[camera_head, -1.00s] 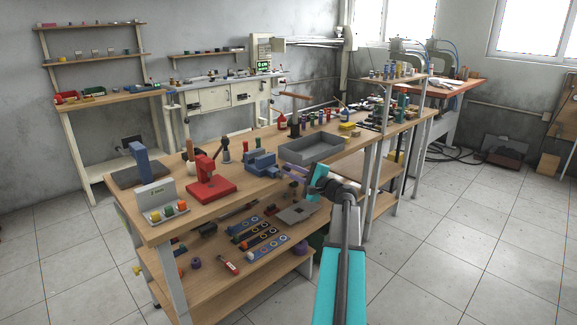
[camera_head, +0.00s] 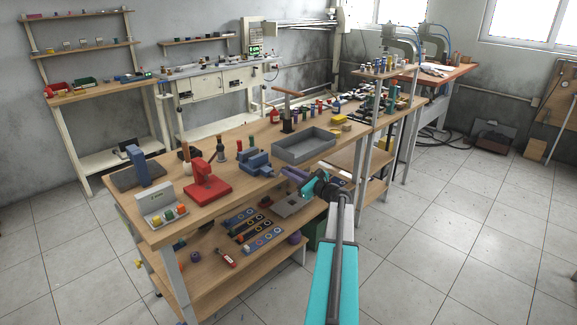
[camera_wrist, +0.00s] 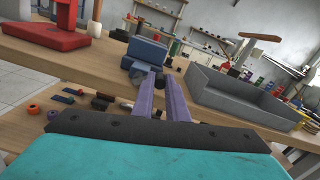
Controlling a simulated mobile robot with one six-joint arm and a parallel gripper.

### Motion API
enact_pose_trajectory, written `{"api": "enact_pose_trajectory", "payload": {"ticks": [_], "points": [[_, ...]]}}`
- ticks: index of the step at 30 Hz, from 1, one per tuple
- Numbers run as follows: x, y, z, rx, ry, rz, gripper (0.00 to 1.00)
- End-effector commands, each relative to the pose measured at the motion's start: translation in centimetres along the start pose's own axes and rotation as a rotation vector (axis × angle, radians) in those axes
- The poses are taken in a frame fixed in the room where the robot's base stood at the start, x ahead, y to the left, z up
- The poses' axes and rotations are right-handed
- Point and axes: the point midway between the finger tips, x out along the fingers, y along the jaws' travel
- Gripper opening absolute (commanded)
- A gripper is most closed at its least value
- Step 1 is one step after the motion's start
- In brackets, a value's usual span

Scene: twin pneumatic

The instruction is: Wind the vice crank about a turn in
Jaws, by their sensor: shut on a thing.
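The blue vice (camera_head: 256,162) stands at the front edge of the workbench, left of the grey tray. In the wrist view the vice (camera_wrist: 147,52) is straight ahead, beyond my fingers. My gripper (camera_head: 286,171) reaches the vice's near right side from the aisle. In the wrist view the two purple fingers of my gripper (camera_wrist: 159,78) lie close together, their tips at the vice's front. They are shut on the vice crank, which is small and mostly hidden by the fingers; its exact angle cannot be told.
The grey tray (camera_head: 276,152) stands right of the vice. A red press (camera_head: 208,188) stands to its left. The lower shelf (camera_head: 212,283) below my gripper holds several strips and small parts. The tiled floor on the right is clear.

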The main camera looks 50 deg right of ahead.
Motion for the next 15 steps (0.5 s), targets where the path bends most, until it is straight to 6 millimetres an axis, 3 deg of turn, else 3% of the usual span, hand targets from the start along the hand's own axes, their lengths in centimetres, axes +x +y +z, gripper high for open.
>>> {"api": "enact_pose_trajectory", "payload": {"ticks": [6,15], "points": [[0.0,-0.4,-0.4,0.154,0.001,-0.001,0.00],[0.0,-0.4,-1.1,0.253,0.001,-0.002,0.00]]}}
